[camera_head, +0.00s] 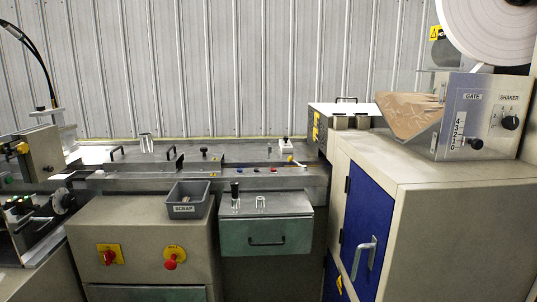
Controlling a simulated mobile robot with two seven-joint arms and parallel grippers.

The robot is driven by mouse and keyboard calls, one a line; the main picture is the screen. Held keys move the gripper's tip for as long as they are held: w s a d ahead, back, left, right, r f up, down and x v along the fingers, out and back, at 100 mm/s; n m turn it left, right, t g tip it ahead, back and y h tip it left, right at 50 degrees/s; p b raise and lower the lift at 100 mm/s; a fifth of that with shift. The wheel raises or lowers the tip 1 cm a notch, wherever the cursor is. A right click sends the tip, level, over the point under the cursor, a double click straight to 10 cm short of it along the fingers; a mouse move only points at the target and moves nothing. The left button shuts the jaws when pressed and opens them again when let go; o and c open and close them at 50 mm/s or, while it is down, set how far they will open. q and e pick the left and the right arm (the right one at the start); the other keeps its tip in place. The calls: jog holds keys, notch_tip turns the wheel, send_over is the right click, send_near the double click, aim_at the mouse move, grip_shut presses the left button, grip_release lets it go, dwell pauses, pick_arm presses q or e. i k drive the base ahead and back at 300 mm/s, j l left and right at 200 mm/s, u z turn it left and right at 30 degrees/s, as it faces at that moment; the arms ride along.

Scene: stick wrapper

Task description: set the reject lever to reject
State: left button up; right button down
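No lever in the camera_head view carries a readable reject label. A small upright black-handled lever (234,189) stands at the back left of the top of the green-fronted drawer unit (267,228), but I cannot tell whether it is the reject lever. A small white part with a thin yellow and red tip (298,162) lies on the far deck to its right. Neither of my grippers is in view.
A grey scrap bin (189,200) sits left of the drawer unit. Red knobs on yellow plates (171,257) are on the cabinet front below. A beige cabinet with a blue door (367,237) rises at the right, carrying a hopper (409,113) and a gate and shaker panel (484,116).

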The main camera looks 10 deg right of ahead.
aim_at(290, 159)
jog(key=i+j+u, duration=0.15)
jog(key=i+u, duration=0.2)
jog(key=i, duration=0.9)
